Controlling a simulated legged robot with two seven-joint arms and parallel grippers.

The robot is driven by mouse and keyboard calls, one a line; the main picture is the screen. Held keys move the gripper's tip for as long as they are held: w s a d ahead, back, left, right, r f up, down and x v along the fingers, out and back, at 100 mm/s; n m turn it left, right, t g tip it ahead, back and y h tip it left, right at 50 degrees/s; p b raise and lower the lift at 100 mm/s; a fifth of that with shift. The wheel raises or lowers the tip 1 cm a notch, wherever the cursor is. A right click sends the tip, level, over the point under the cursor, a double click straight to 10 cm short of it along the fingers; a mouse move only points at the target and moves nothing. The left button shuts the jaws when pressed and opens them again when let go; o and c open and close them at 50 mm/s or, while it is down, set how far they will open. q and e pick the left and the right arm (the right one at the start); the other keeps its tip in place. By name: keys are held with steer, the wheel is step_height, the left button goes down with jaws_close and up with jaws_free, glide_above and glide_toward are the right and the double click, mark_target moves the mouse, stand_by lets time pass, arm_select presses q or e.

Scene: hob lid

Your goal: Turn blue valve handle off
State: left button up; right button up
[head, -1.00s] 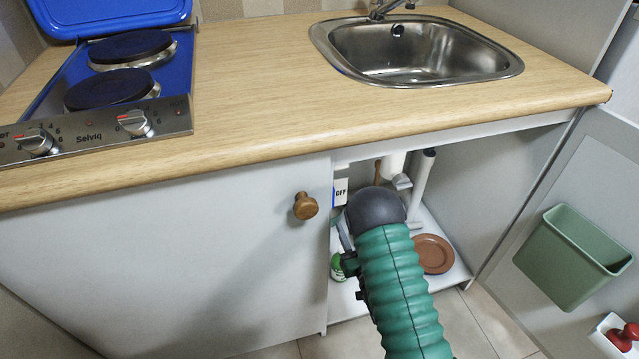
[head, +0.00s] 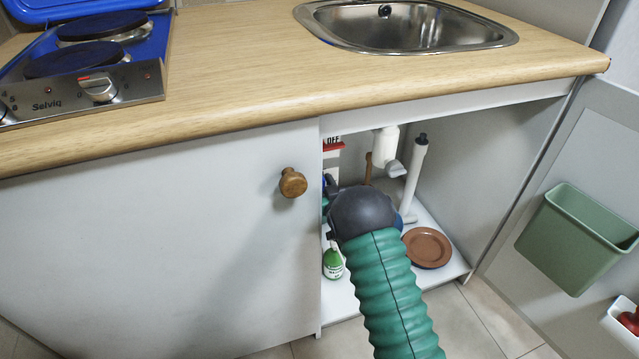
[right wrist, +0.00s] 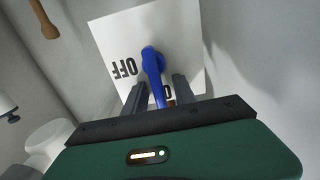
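The blue valve handle (right wrist: 152,72) shows in the right wrist view on a white plate (right wrist: 182,30). It runs from its pivot down toward my right gripper (right wrist: 160,94). The plate has an OFF mark (right wrist: 124,68) left of the handle and a second, mostly hidden mark near the fingers. My right gripper's fingers are apart, one on each side of the handle's lower part; I cannot tell whether they touch it. In the head view my right arm reaches into the cabinet, and its black joint and green sleeve hide the gripper and most of the valve area. My left gripper is out of view.
In the head view, an OFF label with a red strip (head: 333,147) sits above the arm. A white drain pipe (head: 415,175), green bottle (head: 333,264) and brown plate (head: 427,246) are in the cabinet. The closed door (head: 170,240) is left, the open door with a green bin (head: 576,238) right.

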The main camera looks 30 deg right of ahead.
jaws_close()
stand_by(0.5)
steer(key=shift+s+d+r+m+p, duration=0.1)
steer(key=shift+d+m+p, duration=0.2)
steer(key=shift+m+p, duration=0.4)
steer(key=shift+s+d+m+p, duration=0.1)
steer(key=shift+d+m+p, duration=0.15)
steer(key=shift+m+p, duration=0.4)
steer(key=shift+s+d+f+m+p, duration=0.1)
steer(key=shift+d+f+m+p, duration=0.5)
steer(key=shift+m, duration=1.9)
steer(key=shift+s+d+f+m+p, duration=0.25)
steer(key=shift+f+m+p, duration=0.7)
steer(key=shift+m, duration=1.6)
steer(key=shift+d+f+m+p, duration=0.45)
steer(key=shift+m+p, duration=0.6)
steer(key=shift+m, duration=1.45)
